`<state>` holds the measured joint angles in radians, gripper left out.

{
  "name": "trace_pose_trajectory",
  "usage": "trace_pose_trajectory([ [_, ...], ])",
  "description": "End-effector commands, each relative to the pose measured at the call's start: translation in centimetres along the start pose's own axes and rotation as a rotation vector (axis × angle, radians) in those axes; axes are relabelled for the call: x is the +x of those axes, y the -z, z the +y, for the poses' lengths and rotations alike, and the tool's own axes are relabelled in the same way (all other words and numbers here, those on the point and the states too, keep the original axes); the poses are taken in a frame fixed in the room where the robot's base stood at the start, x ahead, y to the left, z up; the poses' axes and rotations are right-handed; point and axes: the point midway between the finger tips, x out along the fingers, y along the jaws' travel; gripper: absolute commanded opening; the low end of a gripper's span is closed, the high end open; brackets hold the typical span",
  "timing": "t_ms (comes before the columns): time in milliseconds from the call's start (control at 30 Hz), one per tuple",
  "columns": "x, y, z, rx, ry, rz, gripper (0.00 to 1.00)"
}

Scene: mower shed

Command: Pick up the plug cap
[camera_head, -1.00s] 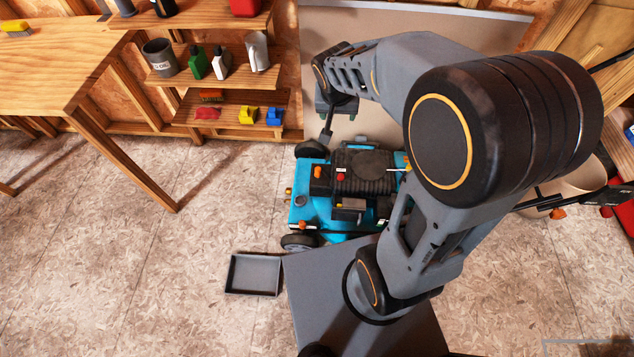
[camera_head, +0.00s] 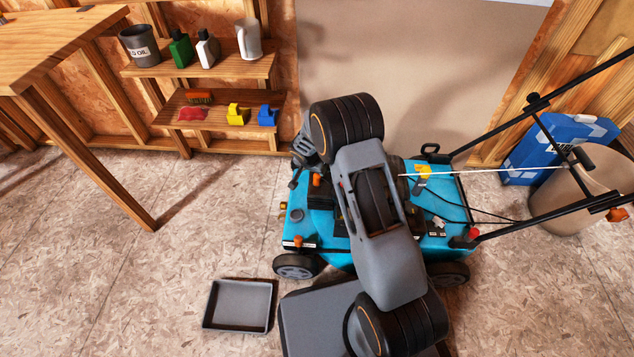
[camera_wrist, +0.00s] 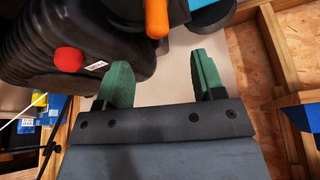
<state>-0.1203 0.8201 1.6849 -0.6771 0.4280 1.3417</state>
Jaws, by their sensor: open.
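The blue mower (camera_head: 450,205) stands on the floor with its dark engine (camera_wrist: 60,25) partly behind my arm. An upright orange piece (camera_head: 316,180) on the mower's left side may be the plug cap. In the wrist view an orange cylinder (camera_wrist: 157,18) hangs at the top edge beside the engine, partly cut off. A red round knob (camera_wrist: 68,60) sits on the engine to its left. My gripper (camera_wrist: 163,82) is open and empty, its green fingers apart, with the orange cylinder beyond the gap and not touched. My forearm hides much of the engine in the head view.
A grey tray (camera_head: 211,306) lies on the floor in front of the mower. The mower's black handle (camera_head: 500,128) reaches right, near a beige bin (camera_head: 580,195). Shelves (camera_head: 215,72) with bottles stand at the back left.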

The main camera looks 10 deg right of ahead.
Motion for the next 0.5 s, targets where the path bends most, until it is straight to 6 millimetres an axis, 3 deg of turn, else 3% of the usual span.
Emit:
trace_pose_trajectory([
  [33,1.2,-0.1,0.1,0.000,-0.001,-0.001,0.62],
  [200,3.5,-0.1,0.0,-0.001,-0.001,0.000,0.62],
  [500,4.8,0.0,0.1,-0.001,0.000,0.000,0.62],
])
